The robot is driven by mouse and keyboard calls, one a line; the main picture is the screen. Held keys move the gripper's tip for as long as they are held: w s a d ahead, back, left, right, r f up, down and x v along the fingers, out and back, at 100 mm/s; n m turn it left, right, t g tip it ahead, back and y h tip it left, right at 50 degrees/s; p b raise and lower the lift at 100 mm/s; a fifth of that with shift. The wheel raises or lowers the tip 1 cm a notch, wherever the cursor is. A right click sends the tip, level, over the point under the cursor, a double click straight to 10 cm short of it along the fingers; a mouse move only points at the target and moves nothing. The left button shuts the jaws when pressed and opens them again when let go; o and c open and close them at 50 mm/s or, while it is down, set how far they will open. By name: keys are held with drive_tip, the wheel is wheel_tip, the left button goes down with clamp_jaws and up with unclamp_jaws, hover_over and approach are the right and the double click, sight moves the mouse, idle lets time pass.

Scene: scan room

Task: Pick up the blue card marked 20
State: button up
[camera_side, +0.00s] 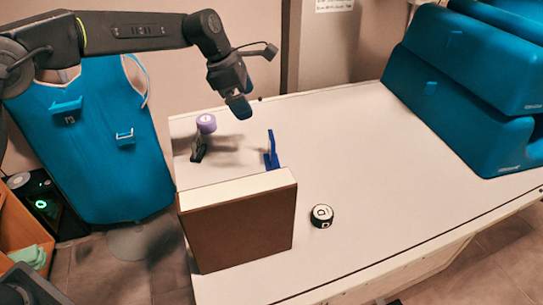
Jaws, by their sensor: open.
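A thin blue card (271,150) stands upright on the white table, just behind the right end of a brown box. It is seen nearly edge-on, and no number can be read on it. Its lower part meets a small blue foot at the table. My gripper (239,107) hangs in the air above the table, up and to the left of the card, apart from it and empty. Its jaws are open, though the gap between them is hard to see from this side.
The brown box (240,225) with a pale top stands at the front left. A purple roll (206,123) and a black stand (198,147) are left of the card. A black-and-white round piece (321,215) lies right of the box. Blue cushions (465,85) fill the back right; mid-table is clear.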

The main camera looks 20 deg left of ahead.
sight(271, 136)
drive_tip(key=shift+n, duration=0.7)
drive_tip(key=x, duration=1)
drive_tip(key=w+x, duration=0.1)
drive_tip(key=x, duration=0.5)
drive_tip(key=shift+d+r, duration=0.1)
drive_tip(key=shift+d, duration=0.2)
drive_tip(key=shift+c, duration=0.2)
drive_tip(key=shift+r, duration=0.1)
drive_tip(key=c, duration=1)
drive_tip(key=shift+w, duration=0.1)
